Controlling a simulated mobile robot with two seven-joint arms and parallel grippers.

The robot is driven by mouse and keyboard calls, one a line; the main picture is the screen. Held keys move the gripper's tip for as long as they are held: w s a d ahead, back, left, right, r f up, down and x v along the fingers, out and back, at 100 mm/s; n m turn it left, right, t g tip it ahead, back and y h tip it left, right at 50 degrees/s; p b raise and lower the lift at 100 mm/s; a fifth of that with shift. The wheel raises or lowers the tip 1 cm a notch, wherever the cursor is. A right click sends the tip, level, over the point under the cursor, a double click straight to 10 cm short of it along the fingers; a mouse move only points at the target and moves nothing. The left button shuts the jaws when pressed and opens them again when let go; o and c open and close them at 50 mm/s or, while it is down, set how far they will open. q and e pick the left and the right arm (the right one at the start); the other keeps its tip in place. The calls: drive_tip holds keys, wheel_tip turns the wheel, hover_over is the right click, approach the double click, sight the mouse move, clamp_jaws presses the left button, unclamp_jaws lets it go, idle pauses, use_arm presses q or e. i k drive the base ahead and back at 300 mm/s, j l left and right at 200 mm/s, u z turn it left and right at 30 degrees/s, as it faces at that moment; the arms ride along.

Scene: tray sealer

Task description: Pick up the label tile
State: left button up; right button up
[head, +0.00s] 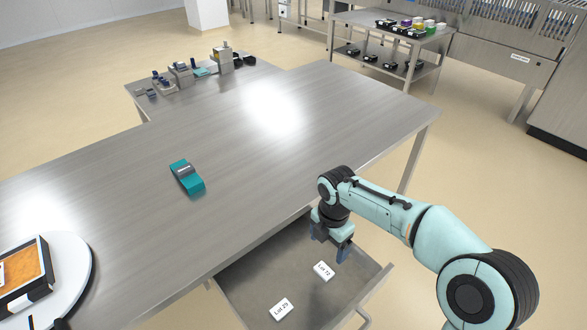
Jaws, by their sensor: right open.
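Two white label tiles lie flat in the open drawer (262,262) under the table's front edge. One tile (322,270) reads "Lot 12" and lies toward the drawer's right side. The other tile (282,309) reads "Lot 29" and lies nearer the bottom of the picture. My right gripper (331,251) points down over the drawer, just above and beside the "Lot 12" tile. Its jaws are open and hold nothing. The height of the fingertips above the tile is hard to tell. My left gripper is not in view.
The steel table (250,150) is mostly clear. A teal device (187,177) lies on it. A round white plate (84,262) with a food tray (45,262) stands at the left edge.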

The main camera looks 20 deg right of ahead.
sight(281, 309)
drive_tip(key=k, duration=1)
